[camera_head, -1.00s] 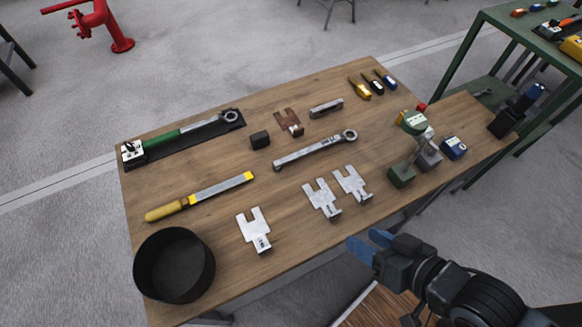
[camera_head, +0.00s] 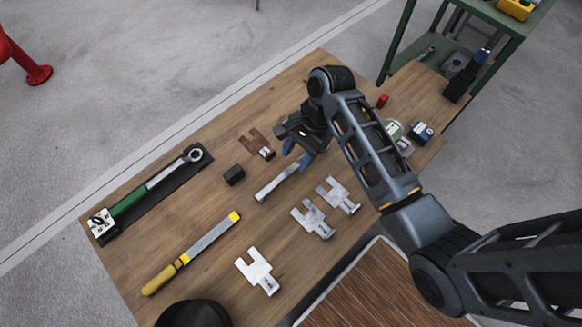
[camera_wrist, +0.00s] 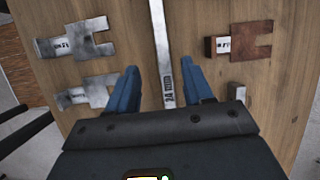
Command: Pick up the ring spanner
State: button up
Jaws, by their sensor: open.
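The ring spanner (camera_head: 277,182) is a long silver bar lying flat on the wooden table (camera_head: 215,275). Its ring end is hidden behind my arm and gripper in the head view. My gripper (camera_head: 297,156) is over the spanner, with blue fingers pointing down, open. In the wrist view the spanner's shank (camera_wrist: 161,45) runs lengthwise between the two open fingers of my gripper (camera_wrist: 159,68). A finger stands on each side of it, with a gap visible. I cannot tell the exact height of the fingertips above the table.
Silver forked plates (camera_head: 312,218) lie close on the near side. A rusty forked plate (camera_head: 256,142) and a black block (camera_head: 234,175) lie on the far side. A yellow-handled file (camera_head: 192,252) and a green-handled torque wrench (camera_head: 135,200) lie to the left.

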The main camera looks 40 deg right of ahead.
aim_at(284, 175)
jog(key=shift+w+a+r+g, duration=0.2)
jog(key=shift+w+r+g, duration=0.15)
jog(key=shift+w, duration=0.1)
jog(key=x, duration=0.7)
jog(key=shift+a+f, duration=0.1)
jog(key=shift+a, duration=0.25)
grip_shut()
